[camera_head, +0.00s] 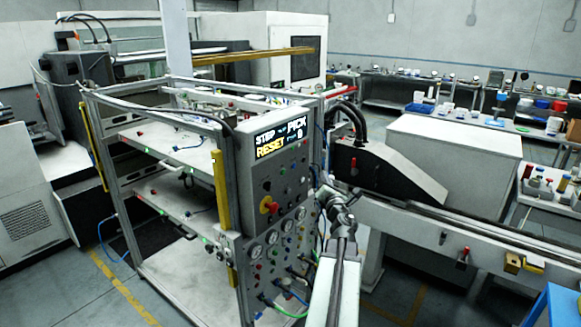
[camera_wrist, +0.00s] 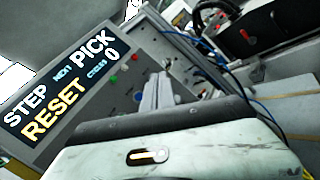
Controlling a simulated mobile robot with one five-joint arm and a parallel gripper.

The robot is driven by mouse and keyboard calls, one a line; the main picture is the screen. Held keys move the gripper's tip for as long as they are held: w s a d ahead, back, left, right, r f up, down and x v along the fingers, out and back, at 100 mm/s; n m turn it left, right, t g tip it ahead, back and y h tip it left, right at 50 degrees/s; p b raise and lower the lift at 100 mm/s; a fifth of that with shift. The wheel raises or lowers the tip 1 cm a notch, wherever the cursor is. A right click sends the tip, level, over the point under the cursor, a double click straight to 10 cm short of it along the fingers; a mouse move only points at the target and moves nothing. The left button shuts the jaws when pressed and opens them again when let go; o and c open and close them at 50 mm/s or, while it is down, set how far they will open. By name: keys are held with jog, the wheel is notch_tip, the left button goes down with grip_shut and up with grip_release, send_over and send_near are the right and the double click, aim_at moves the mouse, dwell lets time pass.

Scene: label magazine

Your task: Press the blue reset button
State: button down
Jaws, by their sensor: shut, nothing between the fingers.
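The grey control panel (camera_head: 246,190) has a lit screen (camera_head: 281,138) at its top that reads STEP, PICK and RESET, with RESET in yellow. The screen also fills the left of the wrist view (camera_wrist: 58,98). My gripper (camera_head: 324,188) is at the panel's right side in the head view. In the wrist view its fingers (camera_wrist: 158,88) are together and empty, pointing toward the panel face; whether they touch it I cannot tell.
A red and yellow knob (camera_head: 268,205) sits mid-panel, with several gauges and hoses below. Small red (camera_wrist: 135,57) and green (camera_wrist: 113,80) controls show near the screen. A conveyor (camera_head: 470,224) and a dark sloped housing (camera_head: 375,172) stand right of my arm.

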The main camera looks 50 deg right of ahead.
jog(key=w, duration=0.9)
jog(key=shift+w, duration=0.2)
dwell(1.8)
jog(key=shift+w, duration=0.3)
jog(key=shift+w, duration=0.45)
dwell(0.8)
jog(key=shift+s, duration=0.8)
jog(key=s, duration=0.5)
jog(key=shift+s, duration=0.1)
